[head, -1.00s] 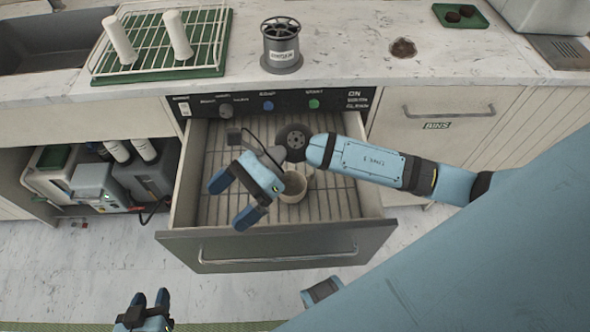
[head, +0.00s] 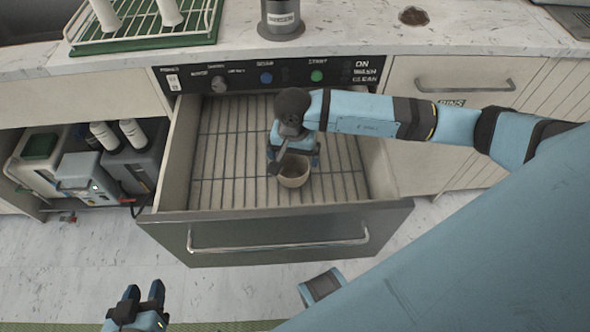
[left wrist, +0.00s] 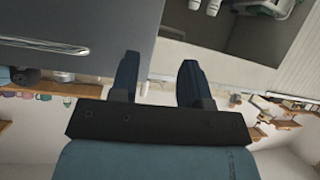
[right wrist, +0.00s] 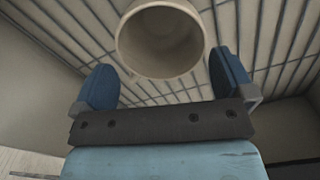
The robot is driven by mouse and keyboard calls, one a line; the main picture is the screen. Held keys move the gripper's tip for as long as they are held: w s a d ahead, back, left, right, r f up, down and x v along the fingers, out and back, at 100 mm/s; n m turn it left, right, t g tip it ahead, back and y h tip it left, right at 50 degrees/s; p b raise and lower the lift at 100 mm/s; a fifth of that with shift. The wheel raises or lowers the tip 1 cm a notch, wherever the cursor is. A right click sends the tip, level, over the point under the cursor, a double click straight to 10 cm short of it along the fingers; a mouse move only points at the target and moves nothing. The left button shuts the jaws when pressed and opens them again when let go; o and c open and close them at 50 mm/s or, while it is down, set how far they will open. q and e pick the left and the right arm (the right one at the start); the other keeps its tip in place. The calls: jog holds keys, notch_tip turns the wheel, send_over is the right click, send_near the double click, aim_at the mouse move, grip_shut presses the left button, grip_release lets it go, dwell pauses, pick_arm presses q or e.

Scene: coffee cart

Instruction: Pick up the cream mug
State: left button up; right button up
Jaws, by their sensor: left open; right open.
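The cream mug (head: 293,174) stands in the open dishwasher drawer, on the wire rack. In the right wrist view the mug (right wrist: 160,40) shows its open mouth, just beyond and between the fingertips. My right gripper (right wrist: 172,78) is open, with one finger on each side of the mug's near edge; I cannot tell whether they touch it. In the head view my right gripper (head: 293,152) is down in the drawer at the mug, its fingers partly hidden by the wrist. My left gripper (head: 144,292) is open and empty, low in front of the drawer.
The drawer (head: 280,240) is pulled out, and its walls surround the mug. The rack (head: 225,150) left of the mug is bare. A draining tray (head: 140,38) and a grey canister (head: 281,18) stand on the counter above. Machines (head: 85,175) fill the lower left shelf.

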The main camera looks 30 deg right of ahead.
aim_at(293, 176)
notch_tip(293, 176, down, 6)
jog(key=shift+a+b, duration=0.15)
jog(key=shift+b, duration=0.45)
jog(key=shift+r, duration=0.1)
jog(key=c, duration=0.8)
jog(key=shift+r, duration=0.1)
